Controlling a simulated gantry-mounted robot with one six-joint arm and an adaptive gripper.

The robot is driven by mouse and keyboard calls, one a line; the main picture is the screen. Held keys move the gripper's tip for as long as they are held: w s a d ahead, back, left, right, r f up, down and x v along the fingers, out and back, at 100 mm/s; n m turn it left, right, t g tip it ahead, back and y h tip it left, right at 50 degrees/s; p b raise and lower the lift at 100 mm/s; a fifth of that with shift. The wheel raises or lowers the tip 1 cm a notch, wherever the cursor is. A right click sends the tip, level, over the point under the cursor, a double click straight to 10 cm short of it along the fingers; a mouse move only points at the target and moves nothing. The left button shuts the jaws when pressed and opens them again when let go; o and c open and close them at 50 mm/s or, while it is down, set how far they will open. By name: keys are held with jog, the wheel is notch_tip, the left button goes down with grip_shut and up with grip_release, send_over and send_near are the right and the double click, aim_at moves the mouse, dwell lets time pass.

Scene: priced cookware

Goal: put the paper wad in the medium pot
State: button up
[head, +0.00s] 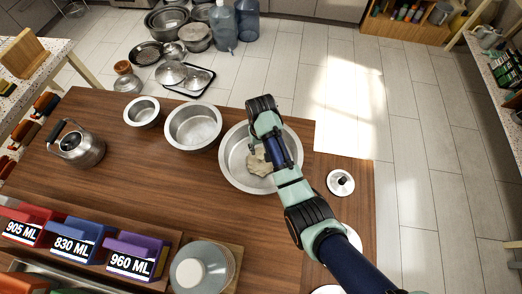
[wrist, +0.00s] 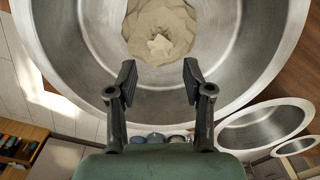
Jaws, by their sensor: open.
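The paper wad (head: 257,163) is a crumpled beige lump inside the largest of three metal pots. In the wrist view, the wad (wrist: 160,28) lies on that pot's floor. The large pot (head: 233,174) stands on the right of the wooden table. The medium pot (head: 193,124) is empty and stands just left of it. The small pot (head: 141,110) is further left. My gripper (wrist: 158,80) is open and empty over the large pot, with the wad ahead of its fingertips. My arm hides part of the large pot in the head view.
A kettle (head: 80,146) stands at the table's left. Red, blue (head: 80,236) and purple labelled bins line the front, beside a grey round container (head: 202,268). A knobbed lid (head: 340,183) lies right of the large pot. Bare wood lies in front of the pots.

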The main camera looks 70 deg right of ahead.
aim_at(261, 156)
notch_tip(261, 156, up, 5)
jog(key=shift+f, duration=0.2)
dwell(0.3)
jog(key=w+a+r+n+t+h, duration=0.1)
jog(key=w+a+r+n+t, duration=0.15)
jog(key=w+a+r, duration=0.4)
jog(key=w+a+r+n+t+h, duration=0.1)
jog(key=w+a+n+t, duration=0.15)
jog(key=a, duration=0.75)
jog(key=w+a+r+n+t, duration=0.25)
jog(key=w+a+r, duration=0.2)
jog(key=a, duration=0.35)
jog(key=s+a+r+n+t+y, duration=0.1)
jog(key=a+r+t, duration=0.1)
jog(key=a+r, duration=0.3)
jog(key=s+a+r+n+t+y, duration=0.1)
jog(key=s+a+r+n+t, duration=0.1)
jog(key=a+r, duration=0.3)
jog(key=a+t, duration=0.1)
jog(key=a, duration=0.3)
jog(key=shift+s+a+r, duration=0.2)
jog(key=shift+s+r, duration=0.05)
jog(key=shift+s, duration=0.1)
